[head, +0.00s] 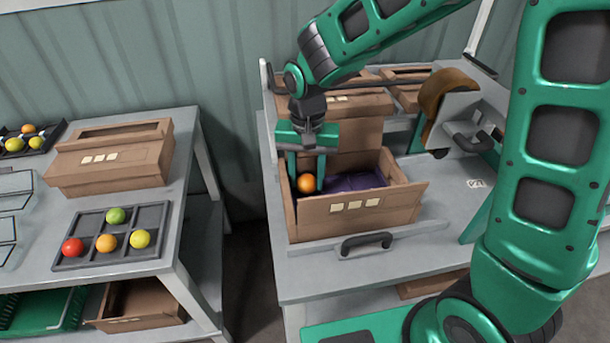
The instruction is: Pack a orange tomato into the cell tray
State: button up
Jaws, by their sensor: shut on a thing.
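My gripper (306,181) is inside the open cardboard box (384,211) on the right-hand table, near the box's left side. It is shut on an orange tomato (306,184), which shows between the two green fingers. A purple tray (355,180) lies in the box to the right of the tomato; its cells are too small to make out. Whether the tomato touches the tray or the box floor cannot be told. On the left table a dark grey tray with cells (68,263) holds a red, an orange, a yellow and a green tomato.
The box's raised back flap (360,135) stands close behind my gripper, and its front wall bears white labels. A grey handle (366,243) is at the table's front edge. A machine with a brown curved part (446,92) stands at right. A closed carton (112,160) sits on the left table.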

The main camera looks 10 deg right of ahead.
dwell(0.4)
jog(key=o, duration=0.8)
jog(key=shift+c, duration=1.3)
jog(key=shift+r, duration=3)
